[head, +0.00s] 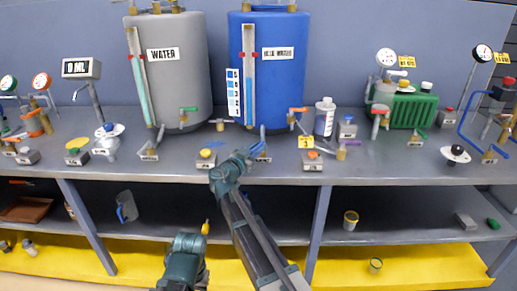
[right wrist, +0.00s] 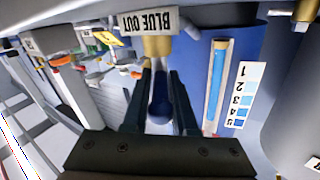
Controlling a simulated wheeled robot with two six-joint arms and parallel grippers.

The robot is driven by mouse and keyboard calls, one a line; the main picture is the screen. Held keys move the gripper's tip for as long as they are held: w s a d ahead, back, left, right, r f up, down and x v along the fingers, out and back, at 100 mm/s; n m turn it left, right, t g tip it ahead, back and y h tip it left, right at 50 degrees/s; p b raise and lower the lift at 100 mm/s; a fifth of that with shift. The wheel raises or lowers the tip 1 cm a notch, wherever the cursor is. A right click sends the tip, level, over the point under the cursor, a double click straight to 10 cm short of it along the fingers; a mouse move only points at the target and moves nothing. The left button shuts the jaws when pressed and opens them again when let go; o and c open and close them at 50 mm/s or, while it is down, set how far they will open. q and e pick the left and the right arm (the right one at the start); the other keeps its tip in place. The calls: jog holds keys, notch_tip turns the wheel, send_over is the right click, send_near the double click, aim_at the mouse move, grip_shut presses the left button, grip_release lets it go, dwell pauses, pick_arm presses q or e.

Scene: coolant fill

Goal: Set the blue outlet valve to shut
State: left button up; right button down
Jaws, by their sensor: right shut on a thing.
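The blue outlet valve has a brass body (right wrist: 157,46) under an upside-down "BLUE OUT" label (right wrist: 150,21) in the right wrist view. Its dark blue lever (right wrist: 160,106) lies between the fingers of my right gripper (right wrist: 160,95), which is shut on it. In the head view the right gripper (head: 247,158) is at the bench's front, below the blue water tank (head: 283,85). A blue handle (head: 262,134) shows just above it there, and the gripper hides part of the valve. My left arm shows low in the head view, but its gripper fingers do not.
A grey water tank (head: 183,85) stands left of the blue one. An orange-handled valve (head: 297,112) and a white bottle (head: 324,117) stand to the right. A green unit (head: 408,107) stands farther right.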

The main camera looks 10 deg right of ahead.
jog(key=shift+a, duration=0.1)
dwell(0.3)
jog(key=c, duration=0.8)
grip_release()
jog(key=shift+o, duration=0.2)
